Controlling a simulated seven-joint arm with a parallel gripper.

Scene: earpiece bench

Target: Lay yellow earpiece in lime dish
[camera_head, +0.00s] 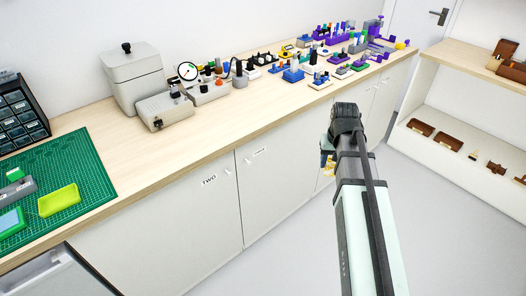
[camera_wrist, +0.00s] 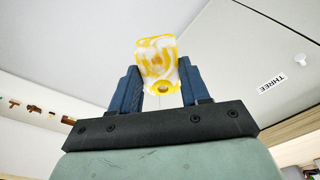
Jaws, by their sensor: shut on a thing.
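The yellow earpiece (camera_wrist: 157,62), mottled yellow and white, is held between the two blue fingers of my gripper (camera_wrist: 159,85) in the wrist view. In the head view my gripper (camera_head: 328,160) is at the far end of my arm, in front of the cabinet doors and beyond the bench's front edge. A bit of the yellow earpiece (camera_head: 329,170) shows below it. The lime dish (camera_head: 59,200) lies on the green cutting mat at the far left of the bench, well apart from my gripper. It looks empty.
The green mat (camera_head: 95,165) also bears a grey block with a green top and a light blue item. A dark drawer rack (camera_head: 20,115) and grey boxes (camera_head: 135,80) stand behind. Several coloured fixtures crowd the bench's far end. Bare wood (camera_head: 160,155) lies between.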

